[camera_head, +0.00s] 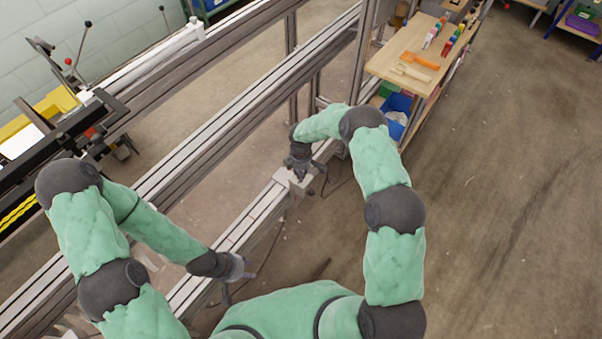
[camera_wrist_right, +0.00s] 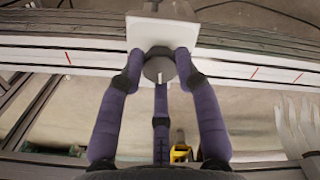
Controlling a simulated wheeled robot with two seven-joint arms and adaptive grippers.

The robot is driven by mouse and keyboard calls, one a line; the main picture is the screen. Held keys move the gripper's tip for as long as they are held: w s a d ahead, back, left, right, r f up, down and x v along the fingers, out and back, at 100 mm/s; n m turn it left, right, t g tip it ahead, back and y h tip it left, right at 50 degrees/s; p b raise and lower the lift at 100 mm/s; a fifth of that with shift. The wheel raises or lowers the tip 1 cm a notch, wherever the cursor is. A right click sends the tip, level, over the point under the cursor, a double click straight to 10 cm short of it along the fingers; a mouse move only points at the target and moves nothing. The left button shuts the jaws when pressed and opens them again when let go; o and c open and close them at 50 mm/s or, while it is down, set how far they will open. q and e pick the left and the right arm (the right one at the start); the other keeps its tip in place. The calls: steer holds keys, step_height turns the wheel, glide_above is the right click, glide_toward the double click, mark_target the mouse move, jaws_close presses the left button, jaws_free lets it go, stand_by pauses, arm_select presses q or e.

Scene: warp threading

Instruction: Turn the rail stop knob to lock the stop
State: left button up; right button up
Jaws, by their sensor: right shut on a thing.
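The rail stop is a pale block (camera_head: 293,182) on the front rail in the head view. It also shows as a white block (camera_wrist_right: 162,32) at the top of the right wrist view. A round grey knob (camera_wrist_right: 158,69) with a pale line on it projects from the block. My right gripper (camera_wrist_right: 158,72) is shut on the knob, its dark purple fingers on both sides. In the head view the right gripper (camera_head: 299,168) hides the knob. My left gripper (camera_head: 238,270) is beside the front rail, apart from the stop; its finger opening is unclear.
The front rail (camera_wrist_right: 55,55) has red marks. Longer rails (camera_head: 235,125) and uprights of the metal frame stand behind. A wooden bench (camera_head: 400,60) with tools and coloured items stands at the upper right. The floor at right is clear.

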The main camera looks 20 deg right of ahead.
steer(key=shift+a+f+m, duration=0.1)
steer(key=shift+m, duration=0.3)
steer(key=o, duration=1.1)
steer(key=shift+o, duration=0.2)
steer(key=shift+w+r, duration=0.1)
steer(key=shift+r, duration=0.4)
step_height(320, 180, up, 11)
